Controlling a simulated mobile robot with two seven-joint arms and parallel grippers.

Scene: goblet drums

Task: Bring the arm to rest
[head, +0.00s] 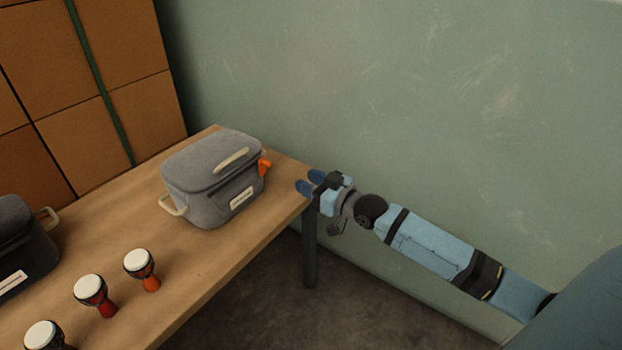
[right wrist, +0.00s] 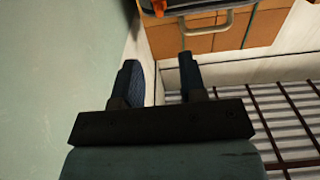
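My right arm reaches in from the right in the head view. My right gripper (head: 311,182) is at the table's right end, just right of the grey bag (head: 205,185) and apart from it. Its two blue fingers stand apart with nothing between them. The right wrist view also shows the right gripper (right wrist: 159,72) open and empty. My left gripper is not in view.
Three goblet drums (head: 139,264) stand at the front left. A darker bag (head: 22,240) is cut off at left. A green wall (head: 400,90) rises behind.

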